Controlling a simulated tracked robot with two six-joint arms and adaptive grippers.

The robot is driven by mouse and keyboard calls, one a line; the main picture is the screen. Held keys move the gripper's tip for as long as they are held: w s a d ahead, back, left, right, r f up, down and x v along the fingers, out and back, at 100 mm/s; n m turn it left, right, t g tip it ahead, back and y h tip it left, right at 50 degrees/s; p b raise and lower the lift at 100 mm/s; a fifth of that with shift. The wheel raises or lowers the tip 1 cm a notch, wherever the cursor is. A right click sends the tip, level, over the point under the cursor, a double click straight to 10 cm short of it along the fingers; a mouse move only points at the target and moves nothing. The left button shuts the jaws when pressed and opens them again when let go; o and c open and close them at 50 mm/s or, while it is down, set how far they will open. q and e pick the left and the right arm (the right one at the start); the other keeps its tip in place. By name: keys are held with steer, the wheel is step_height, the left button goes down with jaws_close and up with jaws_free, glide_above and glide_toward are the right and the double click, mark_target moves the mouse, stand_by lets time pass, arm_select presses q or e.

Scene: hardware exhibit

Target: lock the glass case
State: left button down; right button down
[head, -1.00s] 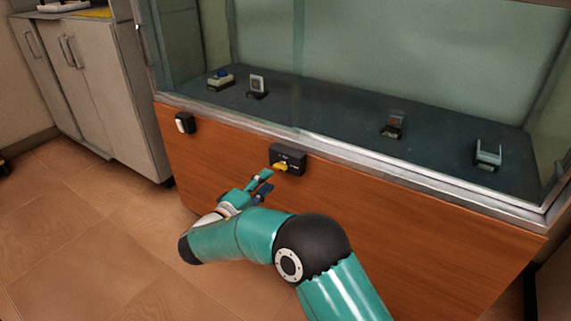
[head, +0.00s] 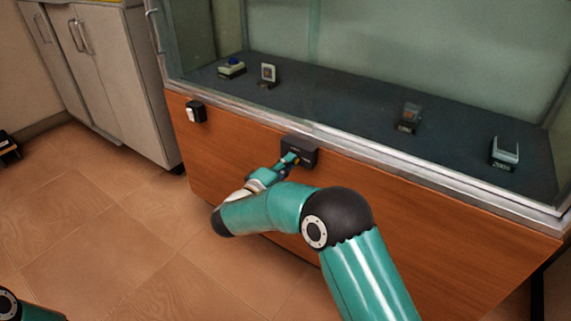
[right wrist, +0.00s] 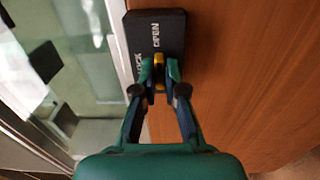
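The glass case (head: 400,165) has a wooden front panel below a metal-edged glass top. A black lock box (head: 308,151) is fixed on this panel just under the metal edge. In the right wrist view the lock box (right wrist: 172,22) carries the words OPEN and LOCK and a yellow knob (right wrist: 159,73). My right gripper (right wrist: 160,76) has its two fingers on either side of the yellow knob, close against it. In the head view my right gripper (head: 291,160) is at the lock box and hides most of the knob. My left gripper is out of view.
Several small exhibits, one a grey bracket (head: 504,152), stand on the dark floor inside the case. A small black and white device (head: 196,112) is on the panel's left. Grey cabinets (head: 105,75) stand at the left. The tiled floor in front is clear.

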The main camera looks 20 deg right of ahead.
steer(key=shift+f, duration=0.1)
stand_by(0.3)
steer(key=shift+n, duration=0.4)
steer(key=shift+d+n+p, duration=0.2)
steer(key=shift+n+p, duration=4.35)
steer(key=shift+n, duration=3.95)
